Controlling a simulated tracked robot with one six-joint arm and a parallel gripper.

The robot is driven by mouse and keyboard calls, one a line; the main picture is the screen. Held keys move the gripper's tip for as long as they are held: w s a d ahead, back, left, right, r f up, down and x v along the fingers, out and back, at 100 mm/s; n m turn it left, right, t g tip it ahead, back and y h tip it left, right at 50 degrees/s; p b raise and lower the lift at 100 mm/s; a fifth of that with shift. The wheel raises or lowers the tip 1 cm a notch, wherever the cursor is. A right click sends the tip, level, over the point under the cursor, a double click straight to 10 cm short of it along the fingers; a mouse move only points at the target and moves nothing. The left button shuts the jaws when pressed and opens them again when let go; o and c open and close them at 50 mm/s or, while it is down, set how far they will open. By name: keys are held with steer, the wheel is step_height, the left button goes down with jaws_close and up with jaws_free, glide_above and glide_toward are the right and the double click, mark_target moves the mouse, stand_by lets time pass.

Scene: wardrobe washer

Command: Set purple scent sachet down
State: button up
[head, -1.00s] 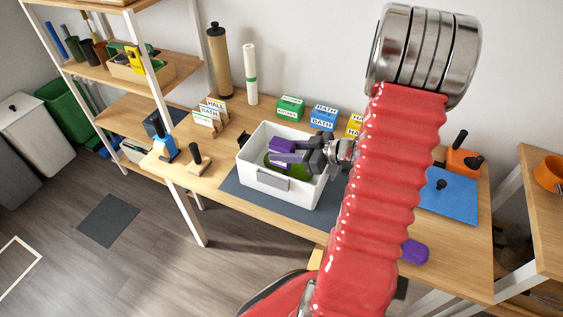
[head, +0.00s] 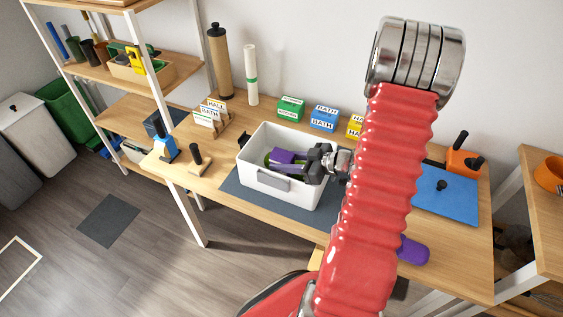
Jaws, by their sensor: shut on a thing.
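The purple scent sachet (head: 282,156) is inside the white bin (head: 262,202), over or against a green item (head: 267,158). My gripper (head: 296,163) reaches into the bin from the right and is shut on the sachet. The fingers and the bin's front wall hide part of the sachet. I cannot tell whether it touches the bin floor. A second purple object (head: 413,251) lies at the table's front right, partly behind my red arm.
The bin stands on a dark mat (head: 235,187) on the wooden table (head: 455,258). Green (head: 291,109), blue (head: 324,117) and yellow boxes stand behind it.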

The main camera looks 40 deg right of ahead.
steer(key=shift+s+f, duration=0.1)
steer(key=shift+f, duration=0.6)
steer(key=o, duration=1)
steer(key=shift+o, duration=0.2)
steer(key=shift+a+f, duration=0.1)
steer(key=r+v, duration=0.1)
steer(key=v, duration=1.1)
steer(key=shift+r, duration=0.35)
